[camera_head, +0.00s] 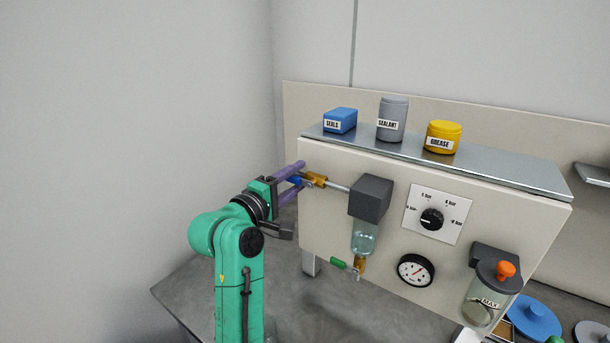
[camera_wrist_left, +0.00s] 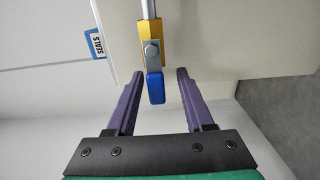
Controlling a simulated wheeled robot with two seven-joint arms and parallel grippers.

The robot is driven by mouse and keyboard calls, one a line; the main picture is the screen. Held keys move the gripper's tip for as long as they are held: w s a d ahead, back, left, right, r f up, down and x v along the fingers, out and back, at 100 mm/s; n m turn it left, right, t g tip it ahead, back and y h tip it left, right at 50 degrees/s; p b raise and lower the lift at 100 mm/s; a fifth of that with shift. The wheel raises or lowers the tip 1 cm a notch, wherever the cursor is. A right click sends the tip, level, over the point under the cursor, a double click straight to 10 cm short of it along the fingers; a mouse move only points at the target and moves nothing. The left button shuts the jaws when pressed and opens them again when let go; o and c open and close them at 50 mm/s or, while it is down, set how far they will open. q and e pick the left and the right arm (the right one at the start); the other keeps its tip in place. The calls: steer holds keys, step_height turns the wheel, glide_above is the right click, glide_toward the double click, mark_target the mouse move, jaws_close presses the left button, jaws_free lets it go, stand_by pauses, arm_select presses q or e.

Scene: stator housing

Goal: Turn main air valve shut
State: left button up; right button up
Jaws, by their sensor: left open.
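The main air valve is a brass body (camera_head: 316,180) on a metal pipe at the left end of the panel. Its blue handle (camera_head: 295,181) also shows in the left wrist view (camera_wrist_left: 156,88), in line with the pipe and pointing toward my gripper. My left gripper (camera_head: 298,177), with purple fingers, is open at the valve. In the left wrist view the handle lies between the two fingers (camera_wrist_left: 161,76), nearer the left one, with a gap on the right. In the head view the fingers partly hide the handle. My right gripper is not in view.
The pipe runs right to a dark grey block (camera_head: 371,198) with a clear bowl (camera_head: 365,238). A small green-handled drain valve (camera_head: 338,263) hangs below. The panel (camera_head: 325,218) carries a pressure knob (camera_head: 431,219) and gauge (camera_head: 416,271).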

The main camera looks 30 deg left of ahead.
arm_select(q)
steer(key=shift+s+r, duration=0.2)
steer(key=shift+s, duration=0.25)
steer(key=shift+c, duration=0.3)
steer(key=shift+s+a+r, duration=0.1)
steer(key=shift+s, duration=0.1)
jaws_close()
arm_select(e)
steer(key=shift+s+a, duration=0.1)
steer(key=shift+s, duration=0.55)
arm_select(q)
steer(key=shift+r, duration=0.1)
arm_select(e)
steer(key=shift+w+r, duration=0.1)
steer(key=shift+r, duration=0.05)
